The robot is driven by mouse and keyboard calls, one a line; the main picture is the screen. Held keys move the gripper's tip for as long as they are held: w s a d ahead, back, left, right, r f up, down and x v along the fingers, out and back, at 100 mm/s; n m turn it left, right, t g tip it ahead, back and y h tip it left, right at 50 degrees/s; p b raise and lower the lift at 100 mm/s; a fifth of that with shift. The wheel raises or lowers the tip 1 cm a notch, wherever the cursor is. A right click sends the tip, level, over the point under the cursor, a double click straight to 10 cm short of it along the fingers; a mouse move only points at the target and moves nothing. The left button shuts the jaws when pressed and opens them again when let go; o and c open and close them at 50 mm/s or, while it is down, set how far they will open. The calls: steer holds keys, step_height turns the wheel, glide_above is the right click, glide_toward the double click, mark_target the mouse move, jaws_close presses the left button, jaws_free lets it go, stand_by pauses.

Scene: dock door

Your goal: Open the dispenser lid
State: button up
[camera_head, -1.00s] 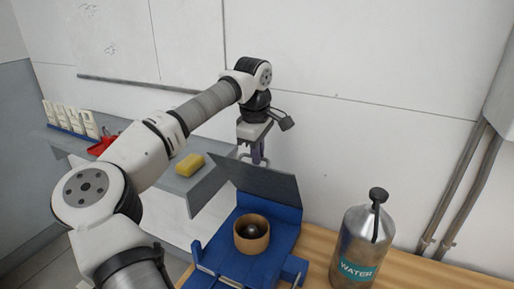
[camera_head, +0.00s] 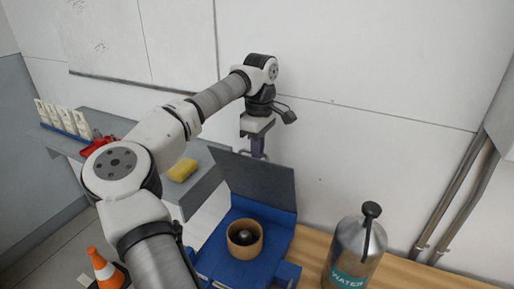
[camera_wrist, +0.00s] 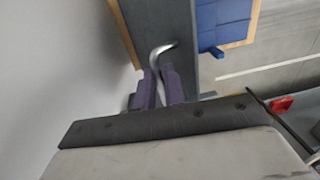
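The dispenser (camera_head: 216,268) is a blue box on the wooden counter, with a round tan cup (camera_head: 244,251) holding a dark ball on it. Its dark grey lid (camera_head: 255,184) stands raised at the box's back edge, inner face toward the head camera. The lid also shows in the wrist view (camera_wrist: 172,18). My gripper (camera_head: 257,153) is behind the lid, its fingertips partly hidden by it. In the wrist view, my two purple fingers (camera_wrist: 159,75) are close together on either side of the lid's curved metal handle (camera_wrist: 162,49) and appear shut on it.
A metal water bottle (camera_head: 357,250) stands right of the dispenser. A grey shelf (camera_head: 205,188) on the left holds a yellow sponge (camera_head: 182,170), a red item (camera_head: 97,146) and white bottles (camera_head: 62,118). An orange cone (camera_head: 103,267) is at lower left. The wall is close behind my gripper.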

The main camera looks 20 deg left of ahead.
steer(key=o, duration=0.4)
steer(key=shift+w+f, duration=0.3)
steer(key=shift+f, duration=0.05)
steer(key=shift+s+r, duration=0.2)
steer(key=shift+r, duration=0.1)
steer(key=r, duration=0.9)
steer(key=w+r, duration=0.1)
steer(key=r, duration=0.3)
steer(key=shift+r+b, duration=0.35)
steer(key=shift+c, duration=0.3)
